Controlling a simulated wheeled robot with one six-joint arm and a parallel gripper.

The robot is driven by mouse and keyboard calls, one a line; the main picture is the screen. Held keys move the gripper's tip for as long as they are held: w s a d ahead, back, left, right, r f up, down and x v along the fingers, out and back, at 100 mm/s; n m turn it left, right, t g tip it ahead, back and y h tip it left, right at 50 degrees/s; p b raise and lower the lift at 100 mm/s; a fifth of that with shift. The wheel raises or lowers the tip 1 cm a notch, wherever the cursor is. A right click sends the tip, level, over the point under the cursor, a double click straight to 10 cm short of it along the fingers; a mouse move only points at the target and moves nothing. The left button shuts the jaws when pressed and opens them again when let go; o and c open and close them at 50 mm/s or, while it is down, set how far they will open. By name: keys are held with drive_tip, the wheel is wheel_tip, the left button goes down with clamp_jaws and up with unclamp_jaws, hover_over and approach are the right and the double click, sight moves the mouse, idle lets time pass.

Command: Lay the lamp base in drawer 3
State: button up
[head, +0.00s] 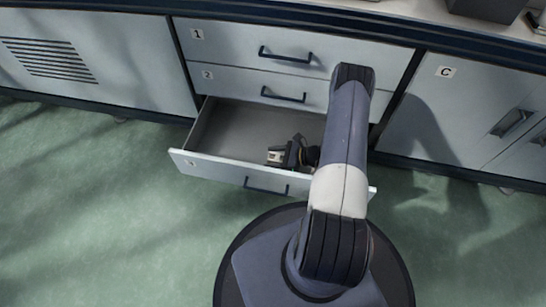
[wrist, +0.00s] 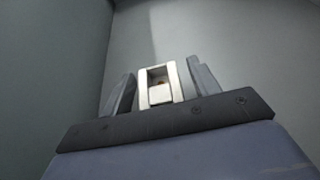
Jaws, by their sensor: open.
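Drawer 3 (head: 181,158) is pulled open, the lowest of the stack. My gripper (head: 289,153) is down inside it, right of the middle, with its jaws open. A small pale, boxy piece, which looks like the lamp base (head: 275,157), is at the jaws inside the drawer. In the wrist view the lamp base (wrist: 160,87) stands between the two fingers, showing a pale frame with a hollow and a small brownish spot. Its underside is hidden, so I cannot tell for sure how it rests on the drawer floor.
Drawer 1 (head: 225,37) and drawer 2 (head: 225,76) are shut above. A cabinet door marked C (head: 445,110) is to the right and a vented panel (head: 60,65) to the left. The left part of the open drawer is empty. Dark objects (head: 488,8) stand on the countertop.

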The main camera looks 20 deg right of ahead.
drive_tip(key=shift+r, duration=0.1)
drive_tip(key=shift+s+d+r+p, duration=0.1)
drive_tip(key=shift+d+r+p, duration=0.15)
drive_tip(key=shift+p, duration=0.1)
drive_tip(key=p+v, duration=0.3)
drive_tip(key=v, duration=0.8)
drive_tip(key=shift+s+d, duration=0.1)
drive_tip(key=shift+d, duration=0.1)
idle(0.6)
